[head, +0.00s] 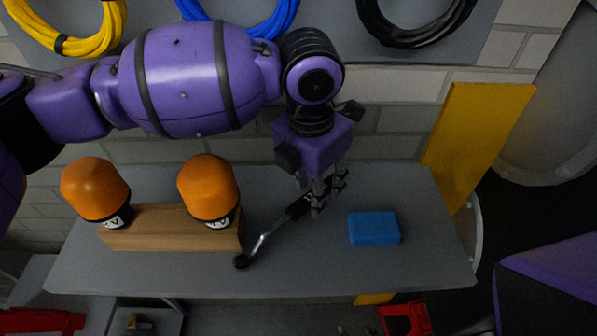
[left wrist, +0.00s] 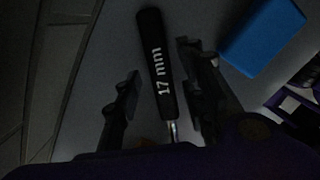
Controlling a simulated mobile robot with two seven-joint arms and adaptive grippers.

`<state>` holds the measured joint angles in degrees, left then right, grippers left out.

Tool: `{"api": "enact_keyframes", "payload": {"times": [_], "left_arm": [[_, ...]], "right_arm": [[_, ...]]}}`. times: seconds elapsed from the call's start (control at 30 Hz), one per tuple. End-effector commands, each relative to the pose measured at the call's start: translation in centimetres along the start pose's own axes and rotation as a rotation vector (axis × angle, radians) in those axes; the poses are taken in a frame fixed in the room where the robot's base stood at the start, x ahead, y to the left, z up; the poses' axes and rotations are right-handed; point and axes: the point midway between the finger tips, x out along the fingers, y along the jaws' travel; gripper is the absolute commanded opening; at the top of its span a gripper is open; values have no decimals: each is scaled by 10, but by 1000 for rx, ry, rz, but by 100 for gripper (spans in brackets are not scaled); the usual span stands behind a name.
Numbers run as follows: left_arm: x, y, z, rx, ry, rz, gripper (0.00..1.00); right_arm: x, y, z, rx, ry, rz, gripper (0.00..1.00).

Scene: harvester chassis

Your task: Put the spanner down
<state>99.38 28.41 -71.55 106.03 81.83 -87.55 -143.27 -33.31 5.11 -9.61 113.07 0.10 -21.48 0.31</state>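The spanner (head: 266,238) has a bright metal shaft and a black handle marked "17 mm". It appears to lie slantwise on the grey bench (head: 300,278), its head beside the wooden block's right end. My left gripper (head: 328,197) is low over the bench at the handle end. In the left wrist view the spanner's handle (left wrist: 160,62) runs between the two fingers, with a visible gap on each side, so the gripper is open around it. Part of the handle is hidden by the gripper in the head view. My right gripper is not in view.
A wooden block (head: 165,240) carries two orange-capped objects (head: 95,187) (head: 207,187) on the left. A blue block (head: 374,229) lies to the right of my gripper. A yellow panel (head: 478,135) stands behind the bench's right end. The bench's front strip is clear.

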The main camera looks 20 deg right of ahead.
Motion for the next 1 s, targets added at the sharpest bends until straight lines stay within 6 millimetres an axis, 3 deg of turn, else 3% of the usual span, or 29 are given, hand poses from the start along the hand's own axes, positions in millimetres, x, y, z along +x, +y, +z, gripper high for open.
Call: {"api": "enact_keyframes", "payload": {"times": [0.33,0.67,0.8,1.0], "left_arm": [[-6,0,0,0,0,1,39],[-77,0,1,0,-8,14,39],[-102,0,1,-2,-6,10,39],[-121,0,1,-1,-2,2,39]], "right_arm": [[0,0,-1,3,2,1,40],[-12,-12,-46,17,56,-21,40],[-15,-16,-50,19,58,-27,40],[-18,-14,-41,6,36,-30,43]]}}
